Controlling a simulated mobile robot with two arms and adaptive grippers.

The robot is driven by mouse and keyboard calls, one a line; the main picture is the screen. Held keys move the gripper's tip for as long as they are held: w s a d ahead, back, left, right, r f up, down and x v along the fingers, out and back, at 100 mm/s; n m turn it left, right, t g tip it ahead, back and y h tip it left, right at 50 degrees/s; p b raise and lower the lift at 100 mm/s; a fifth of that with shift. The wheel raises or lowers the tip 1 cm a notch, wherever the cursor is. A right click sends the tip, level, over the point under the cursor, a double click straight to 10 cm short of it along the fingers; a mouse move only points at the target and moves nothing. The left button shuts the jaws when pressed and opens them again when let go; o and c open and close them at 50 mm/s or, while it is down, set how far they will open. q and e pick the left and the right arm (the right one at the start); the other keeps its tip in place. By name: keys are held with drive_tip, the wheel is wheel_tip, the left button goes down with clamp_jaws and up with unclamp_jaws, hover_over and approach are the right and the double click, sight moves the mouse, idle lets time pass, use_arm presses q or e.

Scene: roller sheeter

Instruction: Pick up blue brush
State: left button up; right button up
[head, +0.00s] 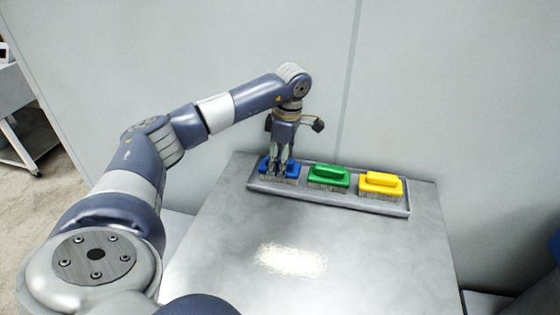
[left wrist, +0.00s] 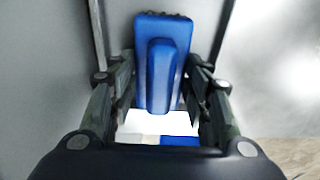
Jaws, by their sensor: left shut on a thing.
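The blue brush (head: 291,171) sits at the left end of a grey metal tray (head: 332,199) at the back of the table. My left gripper (head: 278,172) points straight down over it, with its fingers at the brush's raised handle. In the left wrist view the blue brush (left wrist: 160,65) lies between the two fingers of the left gripper (left wrist: 160,95), which are shut on its handle. The brush appears to be still in the tray. Its bristles are mostly hidden in the head view. My right gripper is not in view.
A green brush (head: 328,177) and a yellow brush (head: 381,184) sit in the same tray to the right. A grey wall (head: 440,90) stands close behind. The metal table (head: 360,255) is clear in front. A cart (head: 25,130) stands at the far left.

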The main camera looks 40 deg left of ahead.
sight(280, 159)
use_arm(q)
drive_tip(key=shift+r, duration=0.1)
wheel_tip(280, 159, up, 10)
drive_tip(key=shift+f, duration=0.1)
idle(0.4)
drive_tip(key=o, duration=0.4)
drive_tip(key=shift+c, duration=1.1)
drive_tip(key=shift+d, duration=0.1)
